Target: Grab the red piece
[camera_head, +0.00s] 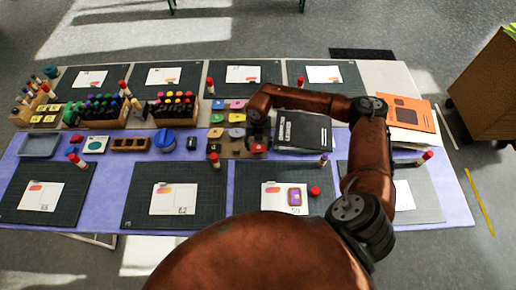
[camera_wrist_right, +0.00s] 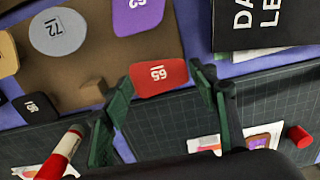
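The red piece (camera_wrist_right: 160,78) is a small rounded tile with a printed number, lying at the edge of a brown board (camera_wrist_right: 95,60) in the right wrist view. In the head view the red piece (camera_head: 259,148) shows just below my right gripper (camera_head: 258,135). My right gripper (camera_wrist_right: 160,82) is open, its green fingers one on each side of the red piece. I see no clear contact, and the height of the fingertips above it is hard to judge. My left gripper is not in view.
Other coloured tiles, such as a purple one (camera_wrist_right: 137,14) and a grey one (camera_wrist_right: 58,32), lie near. A red-capped glue stick (camera_wrist_right: 62,152) stands close to the fingers. Dark cutting mats (camera_head: 174,195) line the front.

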